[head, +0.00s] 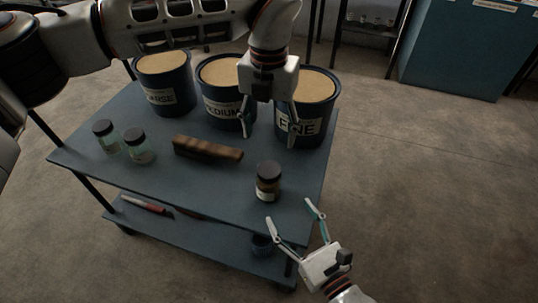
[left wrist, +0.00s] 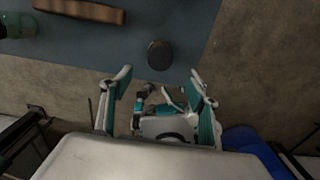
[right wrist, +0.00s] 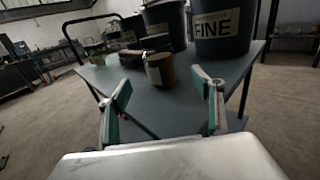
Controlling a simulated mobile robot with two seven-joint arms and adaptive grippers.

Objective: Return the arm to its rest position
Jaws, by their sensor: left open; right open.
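My left gripper (head: 269,125) is open and empty above the cart, in front of the bins labelled MEDIUM and FINE. Its fingers (left wrist: 157,98) also show open in the left wrist view, with nothing between them held. My right gripper (head: 296,222) is open and empty, lower, by the front right corner of the cart top. In the right wrist view its open fingers (right wrist: 165,100) point toward the cart, with a brown jar (right wrist: 159,70) on the top beyond them. That dark-capped jar (head: 268,182) stands upright in the head view, apart from both grippers.
The blue cart top (head: 205,185) carries three bins, COARSE (head: 165,85) partly hidden in its label, MEDIUM (head: 222,95) and FINE (head: 312,110). A brown brush-like block (head: 207,149) and two glass jars (head: 138,150) stand left. Floor (head: 430,190) to the right is clear.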

